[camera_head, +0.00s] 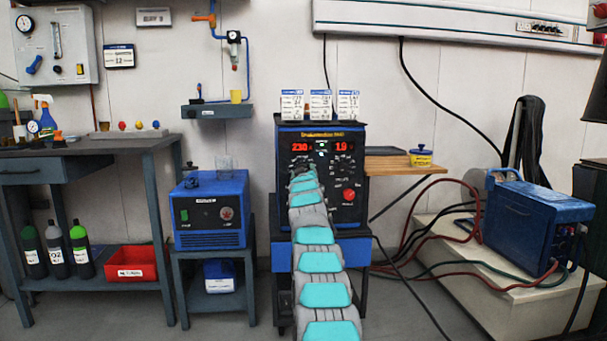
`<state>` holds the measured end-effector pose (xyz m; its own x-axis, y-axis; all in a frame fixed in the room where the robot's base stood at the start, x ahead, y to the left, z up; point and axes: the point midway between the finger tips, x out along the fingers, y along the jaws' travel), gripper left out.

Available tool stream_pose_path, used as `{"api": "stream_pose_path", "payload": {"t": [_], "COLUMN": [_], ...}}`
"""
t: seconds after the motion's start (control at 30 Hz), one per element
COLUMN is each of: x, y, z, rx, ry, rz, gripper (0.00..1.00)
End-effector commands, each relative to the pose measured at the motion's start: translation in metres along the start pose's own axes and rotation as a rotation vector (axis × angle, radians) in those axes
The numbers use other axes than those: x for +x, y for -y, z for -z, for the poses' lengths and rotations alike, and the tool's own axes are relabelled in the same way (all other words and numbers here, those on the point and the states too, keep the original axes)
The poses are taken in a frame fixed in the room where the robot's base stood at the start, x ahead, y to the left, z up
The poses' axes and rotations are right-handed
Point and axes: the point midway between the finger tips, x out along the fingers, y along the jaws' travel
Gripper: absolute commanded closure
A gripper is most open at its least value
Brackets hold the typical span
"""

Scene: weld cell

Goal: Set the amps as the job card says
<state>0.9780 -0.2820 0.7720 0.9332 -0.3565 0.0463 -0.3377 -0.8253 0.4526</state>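The welding machine (363,143) stands upright in the middle, with a dark front panel and blue sides. Its left red display (300,147) appears to read 230 and its right display (341,147) 1.9. A red knob (349,194) sits at the panel's lower right. Three white and blue cards stand on top: left (292,105), middle (320,104) and right (348,105). Their writing is too small to read. My arm reaches up to the panel, and my gripper (301,167) is in front of its left part, below the left display. Its fingers are too small to judge, and the arm hides the panel's lower left.
A blue unit (211,212) on a stand is left of the machine. Cables run to another blue machine (530,222) on a pale step. A workbench (90,146) is at far left.

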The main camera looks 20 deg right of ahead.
Motion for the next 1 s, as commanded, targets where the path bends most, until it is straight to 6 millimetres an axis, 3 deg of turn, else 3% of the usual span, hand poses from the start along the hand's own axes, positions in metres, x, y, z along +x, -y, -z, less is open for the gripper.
{"api": "stream_pose_path", "payload": {"t": [0.37,1.0], "x": [-0.010,-0.055], "y": [-0.001,0.003], "z": [0.003,0.000], "rx": [-0.004,0.004], "ry": [-0.003,-0.002], "rz": [-0.006,0.002], "gripper": [0.25,0.25]}}
